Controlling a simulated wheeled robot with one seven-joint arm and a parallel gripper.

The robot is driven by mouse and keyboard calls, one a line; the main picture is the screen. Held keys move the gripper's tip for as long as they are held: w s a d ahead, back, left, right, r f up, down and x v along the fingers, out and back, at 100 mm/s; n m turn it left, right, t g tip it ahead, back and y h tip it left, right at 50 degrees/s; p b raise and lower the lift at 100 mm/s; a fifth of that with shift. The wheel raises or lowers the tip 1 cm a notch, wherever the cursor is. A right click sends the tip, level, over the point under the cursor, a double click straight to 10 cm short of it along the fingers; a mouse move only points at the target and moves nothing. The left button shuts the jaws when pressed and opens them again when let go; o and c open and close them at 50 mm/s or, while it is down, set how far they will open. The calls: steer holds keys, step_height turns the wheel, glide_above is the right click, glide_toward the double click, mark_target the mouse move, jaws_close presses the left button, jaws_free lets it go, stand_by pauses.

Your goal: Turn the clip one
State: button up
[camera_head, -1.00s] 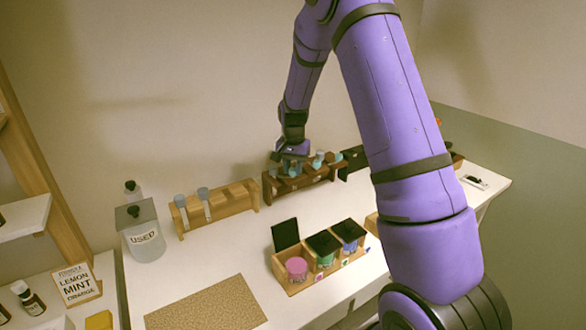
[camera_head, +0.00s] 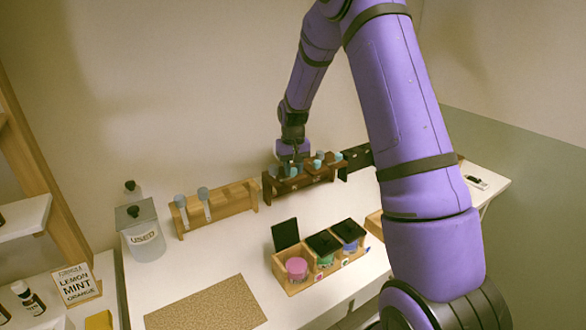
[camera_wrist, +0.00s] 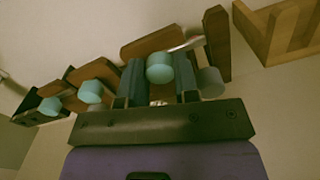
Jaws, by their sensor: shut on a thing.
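My gripper (camera_head: 292,158) is over the left part of the dark brown tube rack (camera_head: 325,180). In the wrist view its two fingers (camera_wrist: 160,85) stand on either side of a round teal-capped piece (camera_wrist: 159,68) and are shut on it. A small pale, metallic clip-like strip (camera_wrist: 187,44) sticks out just beyond that cap. I cannot tell whether it is fixed to the held piece. Two more teal caps (camera_wrist: 90,92) (camera_wrist: 50,106) stand in the rack on the left. A grey cap (camera_wrist: 210,82) is close to the right finger. The held piece's lower part is hidden.
A lighter rack (camera_head: 225,208) with two grey-capped tubes stands left, beside a jar marked USED (camera_head: 145,243). A wooden box (camera_head: 292,288) of coloured jars is in front. A cork mat (camera_head: 207,305) lies front left. My arm covers the right side.

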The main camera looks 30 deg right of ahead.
mark_target(293, 169)
stand_by(0.4)
steer(key=o, duration=0.9)
steer(key=shift+r, duration=0.1)
step_height(293, 169, up, 11)
steer(key=shift+f, duration=0.15)
